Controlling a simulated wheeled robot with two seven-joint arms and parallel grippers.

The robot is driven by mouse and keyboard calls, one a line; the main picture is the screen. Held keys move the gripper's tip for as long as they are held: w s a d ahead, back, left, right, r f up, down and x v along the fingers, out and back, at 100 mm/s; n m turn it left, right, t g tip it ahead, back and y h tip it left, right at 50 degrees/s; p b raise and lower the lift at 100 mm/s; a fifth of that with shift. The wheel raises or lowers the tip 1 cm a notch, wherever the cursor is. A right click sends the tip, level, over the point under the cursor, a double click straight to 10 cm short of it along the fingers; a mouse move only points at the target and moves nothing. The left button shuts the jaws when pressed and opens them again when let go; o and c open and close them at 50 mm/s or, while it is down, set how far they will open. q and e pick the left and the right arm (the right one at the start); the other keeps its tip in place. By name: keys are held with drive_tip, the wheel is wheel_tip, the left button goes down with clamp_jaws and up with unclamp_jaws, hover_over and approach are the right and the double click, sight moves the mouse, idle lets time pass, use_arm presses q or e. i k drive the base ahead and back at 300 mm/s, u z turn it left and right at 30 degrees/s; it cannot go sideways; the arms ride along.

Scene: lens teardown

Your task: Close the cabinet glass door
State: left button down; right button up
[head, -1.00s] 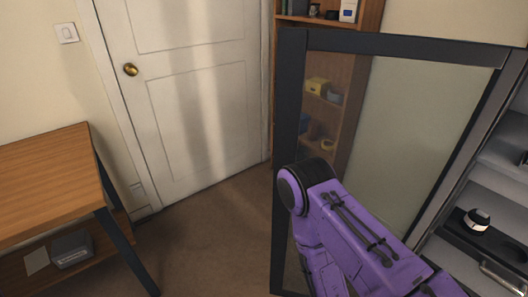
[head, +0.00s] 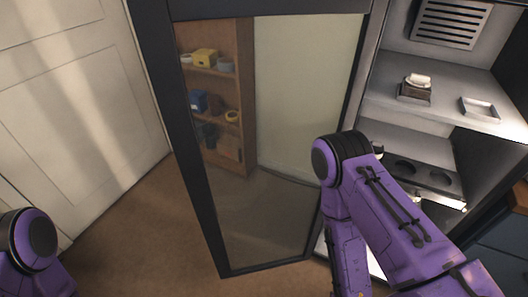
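The cabinet's glass door (head: 280,215) stands open in the head view. It has a dark frame (head: 180,130) and see-through glass, and its hinge side meets the cabinet (head: 445,130) on the right. The cabinet's inside shows, with light grey shelves. My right arm reaches in from the lower right, in front of the door's hinge side and the cabinet opening; its gripper is out of view below. Part of my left arm shows at the lower left edge, and its gripper is also out of view.
On the cabinet shelves are a small dark-based item with a white top (head: 416,88), a small tray (head: 480,108) and a dark holder with round recesses (head: 420,175). A wooden bookshelf (head: 240,100) shows through the glass. A white room door (head: 75,110) is at left. Brown floor between is clear.

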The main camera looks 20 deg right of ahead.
sight(153, 21)
drive_tip(key=z, duration=2.55)
drive_tip(key=k, duration=2.05)
drive_tip(key=u, duration=1.1)
drive_tip(key=i, duration=1.7)
